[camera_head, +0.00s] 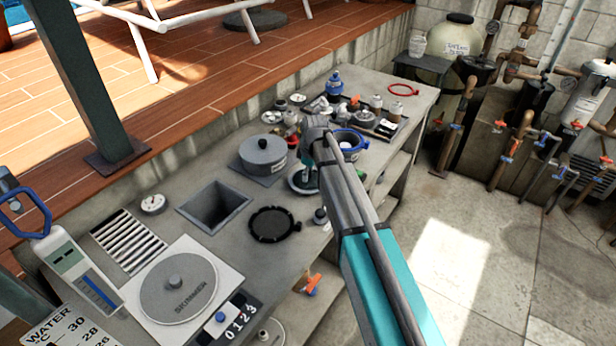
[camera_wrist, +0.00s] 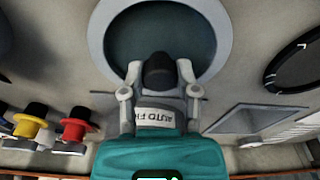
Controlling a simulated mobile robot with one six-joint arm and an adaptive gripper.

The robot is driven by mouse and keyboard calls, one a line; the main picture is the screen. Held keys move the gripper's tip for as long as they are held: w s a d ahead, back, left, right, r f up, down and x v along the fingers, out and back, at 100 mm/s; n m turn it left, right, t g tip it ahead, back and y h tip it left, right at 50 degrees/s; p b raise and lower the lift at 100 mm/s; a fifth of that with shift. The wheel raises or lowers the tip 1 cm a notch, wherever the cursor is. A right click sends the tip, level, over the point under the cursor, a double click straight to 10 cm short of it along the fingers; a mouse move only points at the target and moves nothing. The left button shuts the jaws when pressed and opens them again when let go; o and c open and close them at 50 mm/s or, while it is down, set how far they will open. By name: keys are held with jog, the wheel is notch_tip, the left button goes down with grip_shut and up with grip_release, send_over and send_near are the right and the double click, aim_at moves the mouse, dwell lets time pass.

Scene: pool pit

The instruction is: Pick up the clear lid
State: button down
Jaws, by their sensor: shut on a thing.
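The clear lid (camera_wrist: 150,30) appears as a see-through, teal-tinted disc inside a pale grey ring in the wrist view. It also shows in the head view (camera_head: 296,184), partly hidden by my arm. My gripper (camera_wrist: 159,75) is shut on the dark knob over the lid's near part. In the head view my gripper (camera_head: 308,170) is over the round fitting in the middle of the counter. A label reading "AUTO FI" shows between the fingers, its end hidden. I cannot tell whether the lid is raised from its seat.
A black round cover (camera_head: 275,224) lies in front of a square opening (camera_head: 215,205). A grey lidded pot (camera_head: 263,153) stands behind left. Bottles and a blue-rimmed container (camera_head: 350,140) crowd the far right. A large skimmer lid (camera_head: 178,287) lies at the front left.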

jog(key=shift+r, duration=0.2)
jog(key=shift+r+p, duration=0.75)
jog(key=shift+p, duration=0.2)
jog(key=s+d+r+p, duration=0.3)
jog(key=s+r+p, duration=0.8)
jog(key=s, duration=0.2)
jog(key=shift+s, duration=0.35)
jog(key=shift+d, duration=0.1)
notch_tip(320, 180, down, 2)
jog(key=shift+f+b, duration=0.1)
jog(key=shift+b, duration=1)
